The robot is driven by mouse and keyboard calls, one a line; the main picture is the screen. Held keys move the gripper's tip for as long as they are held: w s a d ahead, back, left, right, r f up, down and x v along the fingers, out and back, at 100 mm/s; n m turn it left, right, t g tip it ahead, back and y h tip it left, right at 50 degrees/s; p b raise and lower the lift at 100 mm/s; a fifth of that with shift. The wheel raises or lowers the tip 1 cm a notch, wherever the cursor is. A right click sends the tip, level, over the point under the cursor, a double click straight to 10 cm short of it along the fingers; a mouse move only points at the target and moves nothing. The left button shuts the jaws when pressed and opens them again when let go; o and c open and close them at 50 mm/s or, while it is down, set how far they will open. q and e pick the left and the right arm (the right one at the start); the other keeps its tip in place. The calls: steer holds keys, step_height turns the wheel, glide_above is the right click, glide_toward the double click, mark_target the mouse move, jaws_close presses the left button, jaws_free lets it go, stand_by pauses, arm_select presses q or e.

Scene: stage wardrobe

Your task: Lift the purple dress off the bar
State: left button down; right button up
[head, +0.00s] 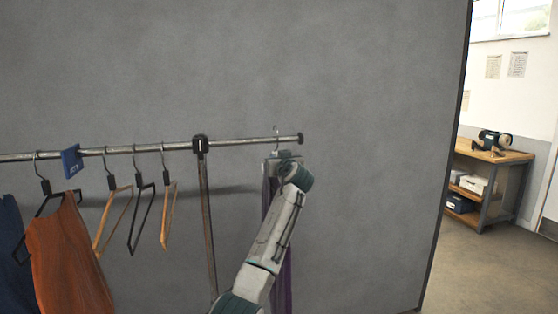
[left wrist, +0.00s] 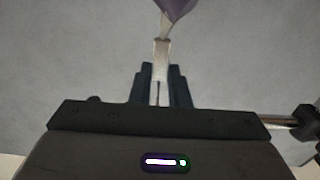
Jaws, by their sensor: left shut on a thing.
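The purple dress (head: 287,282) hangs at the right end of the bar (head: 240,142), mostly hidden behind my left arm. Its hanger hook (head: 276,132) shows above my gripper, and its top stands higher over the bar than the other hooks do. I cannot tell whether it still touches the bar. My left gripper (head: 283,158) is shut on the hanger just below the bar. In the left wrist view, the gripper (left wrist: 160,88) closes on a pale piece of the hanger (left wrist: 162,52), with purple cloth (left wrist: 177,7) beyond it. My right gripper is out of view.
To the left hang an orange garment (head: 68,258), a dark blue garment (head: 10,240) and several empty hangers (head: 167,215). A blue tag (head: 71,161) sits on the bar. An upright post (head: 207,230) stands left of my arm. The grey wall (head: 370,180) is behind; space right of the bar's end is clear.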

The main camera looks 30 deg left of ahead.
arm_select(q)
steer(key=shift+s+f, duration=0.15)
steer(key=shift+s, duration=0.05)
steer(key=shift+s+d+f, duration=0.1)
steer(key=shift+s, duration=0.05)
steer(key=shift+v, duration=1.1)
steer(key=shift+b+v, duration=0.45)
steer(key=shift+v, duration=1.75)
